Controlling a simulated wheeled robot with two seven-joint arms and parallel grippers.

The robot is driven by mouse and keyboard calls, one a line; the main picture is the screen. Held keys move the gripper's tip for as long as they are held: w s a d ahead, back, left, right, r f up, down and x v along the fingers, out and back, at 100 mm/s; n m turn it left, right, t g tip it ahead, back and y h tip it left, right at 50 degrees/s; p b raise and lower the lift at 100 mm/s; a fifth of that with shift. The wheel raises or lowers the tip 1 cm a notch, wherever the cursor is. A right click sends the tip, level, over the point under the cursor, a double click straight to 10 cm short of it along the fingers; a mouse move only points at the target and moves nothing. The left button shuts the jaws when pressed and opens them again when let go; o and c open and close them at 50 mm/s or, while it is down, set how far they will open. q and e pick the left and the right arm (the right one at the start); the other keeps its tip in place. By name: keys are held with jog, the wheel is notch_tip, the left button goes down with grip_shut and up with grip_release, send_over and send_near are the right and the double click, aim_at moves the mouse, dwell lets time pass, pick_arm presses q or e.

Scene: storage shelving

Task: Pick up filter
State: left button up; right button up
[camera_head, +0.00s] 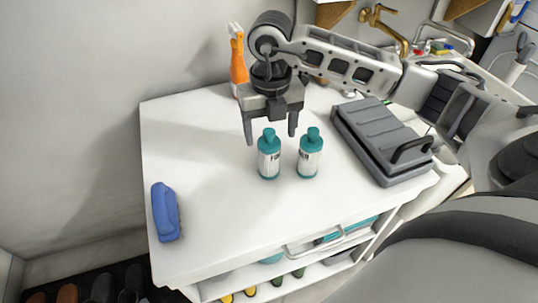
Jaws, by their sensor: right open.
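I cannot tell for sure which thing is the filter. Two small bottles with teal caps and white labels, a left one (269,158) and a right one (309,157), stand upright side by side on the white cabinet top (205,190). My right gripper (271,134) points down with its fingers spread, over or just behind the left bottle. Nothing shows held in it. Whether the fingers straddle the bottle's cap in depth is unclear. My left gripper is not in view.
A grey lidded case (375,135) with a black handle lies right of the bottles. An orange spray bottle (238,65) stands at the back, partly behind my right arm. A blue item (165,212) lies at the left edge. The top's front and left-middle are clear. Shelves below hold several items.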

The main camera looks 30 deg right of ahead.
aim_at(269, 142)
jog(key=shift+a+f, duration=0.15)
jog(key=shift+f, duration=2.75)
jog(key=c, duration=1.1)
